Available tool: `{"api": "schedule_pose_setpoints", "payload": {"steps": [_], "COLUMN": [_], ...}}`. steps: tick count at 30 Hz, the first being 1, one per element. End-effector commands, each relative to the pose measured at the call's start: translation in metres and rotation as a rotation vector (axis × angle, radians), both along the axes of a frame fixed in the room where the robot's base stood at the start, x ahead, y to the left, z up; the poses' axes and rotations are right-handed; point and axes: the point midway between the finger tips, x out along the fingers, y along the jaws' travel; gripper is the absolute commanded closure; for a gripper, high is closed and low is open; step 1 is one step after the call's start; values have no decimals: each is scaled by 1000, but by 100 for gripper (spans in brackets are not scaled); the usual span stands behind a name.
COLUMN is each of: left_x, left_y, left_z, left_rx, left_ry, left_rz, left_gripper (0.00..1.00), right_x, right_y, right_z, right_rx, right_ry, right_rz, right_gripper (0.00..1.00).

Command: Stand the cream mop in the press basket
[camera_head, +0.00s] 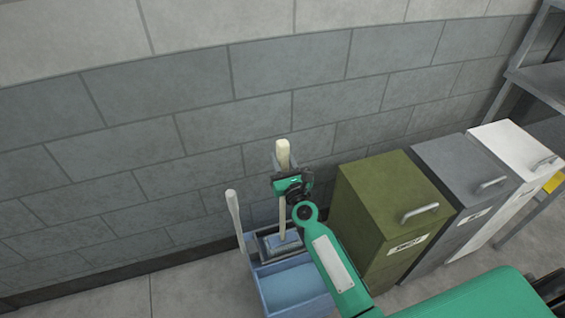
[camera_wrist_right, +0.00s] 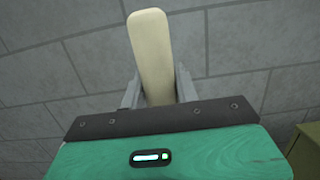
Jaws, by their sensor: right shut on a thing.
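The cream mop's handle (camera_head: 283,152) stands near upright at the middle of the head view. My right gripper (camera_head: 287,178) is shut on it just below its top end. The handle also shows in the right wrist view (camera_wrist_right: 153,55), between the two grey fingers of my right gripper (camera_wrist_right: 158,90). Below the gripper, the thinner shaft runs down to the grey press basket (camera_head: 268,243) at the back of the blue bucket (camera_head: 290,287). The mop head is not clear to see, so I cannot tell how deep it sits. My left gripper is out of view.
A white-grey handle (camera_head: 234,210) leans up at the bucket's left. Olive (camera_head: 385,190), grey (camera_head: 460,165) and white (camera_head: 510,145) bins stand to the right, by a metal shelf (camera_head: 540,80). A block wall (camera_head: 160,120) is close behind. Floor at the left (camera_head: 190,295) is clear.

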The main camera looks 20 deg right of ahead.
Motion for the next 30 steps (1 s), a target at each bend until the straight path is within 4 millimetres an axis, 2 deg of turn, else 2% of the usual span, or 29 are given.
{"api": "schedule_pose_setpoints", "payload": {"steps": [8,9,12,24,30], "left_x": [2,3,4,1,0], "left_y": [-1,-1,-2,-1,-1], "left_z": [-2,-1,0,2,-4], "left_rx": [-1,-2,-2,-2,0], "left_ry": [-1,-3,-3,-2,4], "left_rz": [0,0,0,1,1], "left_gripper": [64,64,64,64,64], "right_x": [0,0,0,-1,-30], "right_y": [0,0,0,0,-1], "right_z": [-1,-2,-2,1,-6], "right_rx": [0,0,0,0,0], "right_ry": [-3,0,0,1,2], "right_rz": [0,0,0,0,1], "right_gripper": [96,67,48,47,47]}}
